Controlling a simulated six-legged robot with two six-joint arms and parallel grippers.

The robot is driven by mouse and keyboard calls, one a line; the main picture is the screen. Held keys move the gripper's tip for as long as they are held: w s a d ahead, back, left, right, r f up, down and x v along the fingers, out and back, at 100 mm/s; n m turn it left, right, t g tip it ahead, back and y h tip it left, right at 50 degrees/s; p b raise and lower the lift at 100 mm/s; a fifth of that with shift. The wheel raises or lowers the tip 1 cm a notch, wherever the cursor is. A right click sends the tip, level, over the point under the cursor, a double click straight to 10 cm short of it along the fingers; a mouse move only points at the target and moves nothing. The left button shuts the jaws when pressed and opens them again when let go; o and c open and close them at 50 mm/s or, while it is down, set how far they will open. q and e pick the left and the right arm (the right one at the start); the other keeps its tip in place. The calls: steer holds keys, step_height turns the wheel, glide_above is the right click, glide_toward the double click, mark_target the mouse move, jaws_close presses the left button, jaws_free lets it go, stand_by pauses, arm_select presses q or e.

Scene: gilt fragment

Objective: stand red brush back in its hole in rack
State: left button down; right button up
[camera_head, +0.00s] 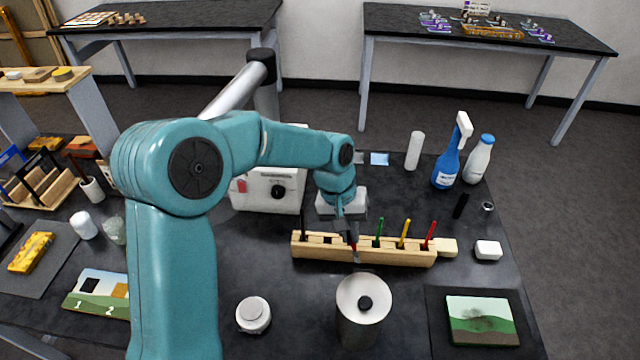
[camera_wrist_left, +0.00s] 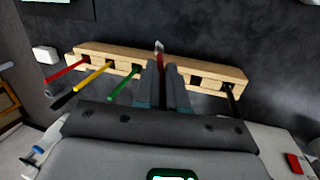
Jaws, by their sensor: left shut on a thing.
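The long wooden rack (camera_head: 395,254) lies across the middle of the black table and also shows in the wrist view (camera_wrist_left: 215,72). My left gripper (camera_head: 351,234) is above the rack, shut on a dark red brush (camera_wrist_left: 160,60). Its pale tip overlaps the rack's robot-side edge in both views; I cannot tell whether it is over or in front of that edge, but it does not look seated in a hole. Green (camera_head: 378,234), yellow (camera_head: 404,234) and another red (camera_head: 430,234) handle stand to its right, a black one (camera_head: 303,226) to its left. Empty holes show between black and held brush.
A metal canister (camera_head: 362,318) stands close in front of the rack. A white box (camera_head: 268,190) stands behind its left end. A blue spray bottle (camera_head: 448,165) and white bottle (camera_head: 479,160) are at the back right. A painted panel (camera_head: 480,320) lies at the front right.

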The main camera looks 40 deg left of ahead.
arm_select(q)
steer(key=a+r+n+y+p, duration=0.2)
steer(key=a+r+n, duration=0.4)
steer(key=a+n, duration=0.1)
step_height(320, 180, down, 8)
steer(key=b, duration=0.6)
steer(key=shift+w+a+f, duration=0.15)
steer(key=shift+w+f, duration=0.05)
steer(key=shift+w, duration=0.15)
steer(key=c, duration=1.1)
jaws_free()
steer(key=shift+r, duration=0.15)
